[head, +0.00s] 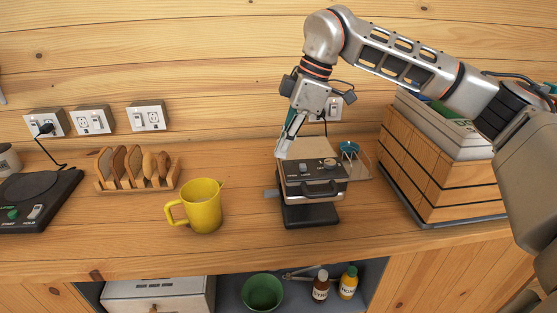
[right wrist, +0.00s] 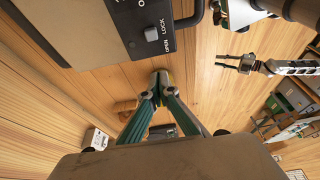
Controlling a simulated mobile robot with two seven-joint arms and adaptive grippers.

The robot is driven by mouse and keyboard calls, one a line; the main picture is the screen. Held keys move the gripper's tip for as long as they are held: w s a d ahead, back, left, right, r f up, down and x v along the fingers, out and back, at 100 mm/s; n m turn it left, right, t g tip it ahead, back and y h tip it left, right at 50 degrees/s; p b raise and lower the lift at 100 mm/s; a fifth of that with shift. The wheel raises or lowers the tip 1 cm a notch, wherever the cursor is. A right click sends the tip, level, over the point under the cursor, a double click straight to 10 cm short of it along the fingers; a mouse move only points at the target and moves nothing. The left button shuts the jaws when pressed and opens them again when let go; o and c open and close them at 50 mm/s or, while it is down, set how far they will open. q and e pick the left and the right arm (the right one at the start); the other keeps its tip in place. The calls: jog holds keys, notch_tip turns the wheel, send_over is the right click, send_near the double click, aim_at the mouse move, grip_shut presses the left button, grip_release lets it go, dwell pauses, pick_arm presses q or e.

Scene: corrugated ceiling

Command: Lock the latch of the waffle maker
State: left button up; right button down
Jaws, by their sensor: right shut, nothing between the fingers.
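The waffle maker (head: 312,184) stands on the wooden counter with its dark lid down and a handle at the front. Its latch, a small grey slider (right wrist: 151,33), shows in the right wrist view beside the printed words LOCK and OPEN; I cannot tell which position it is in. My right gripper (head: 282,154) is shut and empty at the back left edge of the lid. In the right wrist view its fingertips (right wrist: 160,80) are together, apart from the latch. My left gripper (right wrist: 222,62) shows only in that view, open and empty, away from the waffle maker.
A yellow jug (head: 202,207) stands left of the waffle maker, with a toast rack (head: 137,184) behind it. A wooden crate (head: 430,178) stands close on the right. The counter between jug and waffle maker is clear. Wall sockets (head: 149,116) line the back.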

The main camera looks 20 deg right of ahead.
aim_at(294, 171)
pick_arm(q)
jog(key=shift+d+f, duration=0.2)
jog(key=shift+d, duration=0.1)
pick_arm(e)
jog(key=v, duration=0.6)
jog(key=shift+d+r, duration=0.15)
jog(key=shift+d, duration=0.25)
